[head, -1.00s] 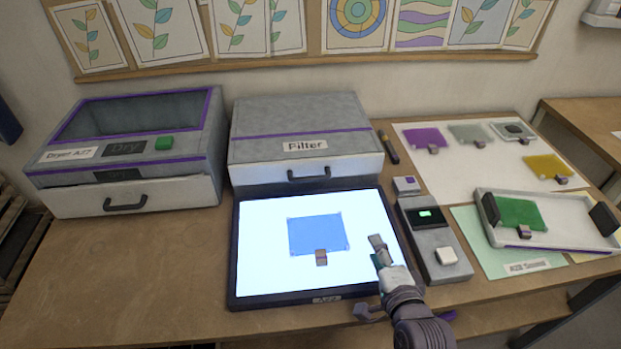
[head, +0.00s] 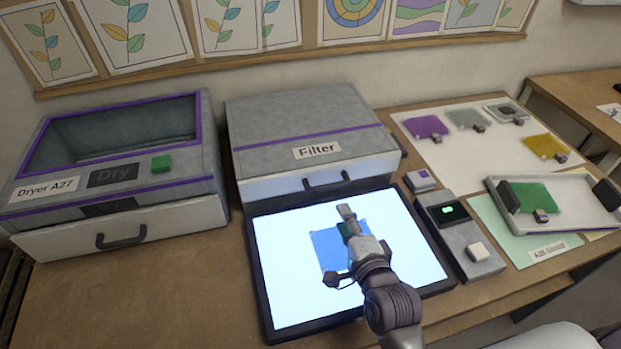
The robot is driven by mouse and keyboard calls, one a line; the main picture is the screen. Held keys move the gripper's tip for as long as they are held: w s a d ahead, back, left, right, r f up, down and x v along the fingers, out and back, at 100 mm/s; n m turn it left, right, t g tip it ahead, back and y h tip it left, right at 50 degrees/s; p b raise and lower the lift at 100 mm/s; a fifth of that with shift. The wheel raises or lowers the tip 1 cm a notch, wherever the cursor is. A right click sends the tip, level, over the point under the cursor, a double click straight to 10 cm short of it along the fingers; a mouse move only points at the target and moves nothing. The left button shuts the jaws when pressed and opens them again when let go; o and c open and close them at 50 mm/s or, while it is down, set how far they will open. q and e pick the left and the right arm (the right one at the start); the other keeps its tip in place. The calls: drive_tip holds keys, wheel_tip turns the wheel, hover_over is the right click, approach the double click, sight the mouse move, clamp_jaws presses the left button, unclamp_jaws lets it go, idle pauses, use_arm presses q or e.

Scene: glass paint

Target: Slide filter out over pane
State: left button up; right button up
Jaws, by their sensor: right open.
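The grey filter box (head: 312,128), labelled "Filter", stands at the back of the table. Its white front has a dark handle (head: 327,182) and looks shut. The blue pane (head: 325,250) lies flat on the lit white panel (head: 290,290) in front of the box. My right gripper (head: 345,232) is open and empty over the blue pane, short of the handle. It hides part of the pane, including where its small tab was. I cannot tell the gap between gripper and pane. My left gripper is not in view.
The dryer (head: 115,160) stands left of the filter box. A grey device (head: 462,235) with a green light is right of the panel. A white tray (head: 585,230) with a green pane is farther right. Bare table (head: 180,290) lies at the front left.

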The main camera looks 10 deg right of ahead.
sight(330, 184)
drive_tip(key=shift+w, duration=0.5)
drive_tip(key=w, duration=0.2)
drive_tip(key=w+d+p, duration=0.1)
drive_tip(key=w, duration=0.1)
drive_tip(key=shift+f, duration=0.35)
drive_tip(key=x, duration=0.6)
drive_tip(key=shift+w+a+f, duration=0.15)
drive_tip(key=shift+a, duration=0.1)
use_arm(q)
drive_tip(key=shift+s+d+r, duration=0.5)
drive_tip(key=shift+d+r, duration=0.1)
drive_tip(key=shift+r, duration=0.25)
use_arm(e)
drive_tip(key=shift+w+f, duration=0.25)
drive_tip(key=shift+w, duration=0.45)
drive_tip(key=shift+c, duration=0.2)
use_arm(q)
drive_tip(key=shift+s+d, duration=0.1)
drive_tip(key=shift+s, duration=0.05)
use_arm(e)
clamp_jaws()
